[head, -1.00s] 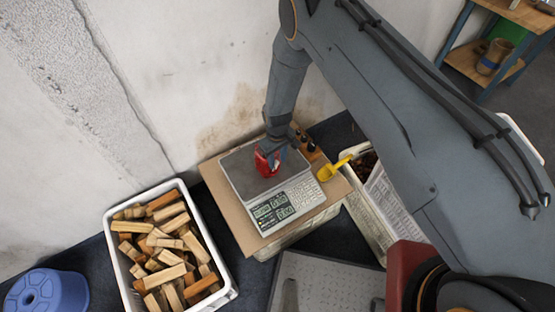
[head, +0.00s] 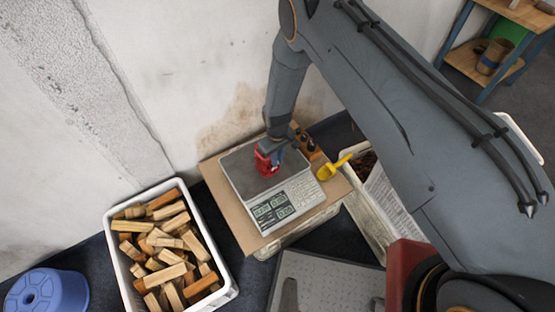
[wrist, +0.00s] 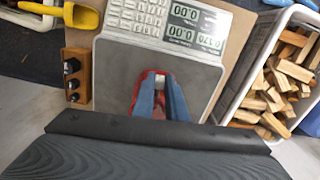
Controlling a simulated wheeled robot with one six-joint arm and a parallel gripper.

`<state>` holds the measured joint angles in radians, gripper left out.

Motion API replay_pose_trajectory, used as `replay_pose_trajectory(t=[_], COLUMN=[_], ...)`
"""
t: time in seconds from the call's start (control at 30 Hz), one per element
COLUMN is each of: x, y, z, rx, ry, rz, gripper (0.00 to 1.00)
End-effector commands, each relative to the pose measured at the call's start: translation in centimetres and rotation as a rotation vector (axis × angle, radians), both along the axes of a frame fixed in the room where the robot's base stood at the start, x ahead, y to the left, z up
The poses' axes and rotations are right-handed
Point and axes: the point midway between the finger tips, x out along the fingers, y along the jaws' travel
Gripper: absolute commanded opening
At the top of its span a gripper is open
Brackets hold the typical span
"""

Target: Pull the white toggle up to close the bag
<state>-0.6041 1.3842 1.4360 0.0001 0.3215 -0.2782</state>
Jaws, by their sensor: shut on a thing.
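The red bag (head: 265,165) sits on the grey plate of the weighing scale (head: 243,181); much of it is behind my gripper. In the wrist view the red bag (wrist: 160,112) shows between and around my two blue fingers. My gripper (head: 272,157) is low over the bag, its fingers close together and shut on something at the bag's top. In the wrist view my gripper (wrist: 160,80) points across the scale plate.
The scale stands on a cardboard sheet (head: 222,205). A wooden holder with dark knobs (head: 307,145) and a yellow scoop (head: 331,170) are close on the right. A white crate of wood blocks (head: 230,290) stands at left, a blue stool (head: 60,290) beyond it.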

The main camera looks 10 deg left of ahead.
Motion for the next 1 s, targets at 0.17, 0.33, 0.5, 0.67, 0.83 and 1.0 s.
replay_pose_trajectory(t=[0.17, 0.33, 0.5, 0.67, 0.83, 1.0], x=[0.1, 0.0, 0.0, 0.0, 0.0, 0.0], y=[0.1, 0.0, 0.0, 0.0, 0.0, 0.0], z=[2.3, 4.9, 4.9, 4.9, 4.9, 4.9], rx=[0.002, 0.001, 0.000, 0.001, 0.001, 0.000], ry=[-0.003, -0.002, 0.000, -0.001, -0.001, 0.000], rz=[0.000, 0.000, 0.000, 0.000, 0.000, 0.000], gripper=[0.00, 0.00, 0.00, 0.20, 0.34, 0.34])
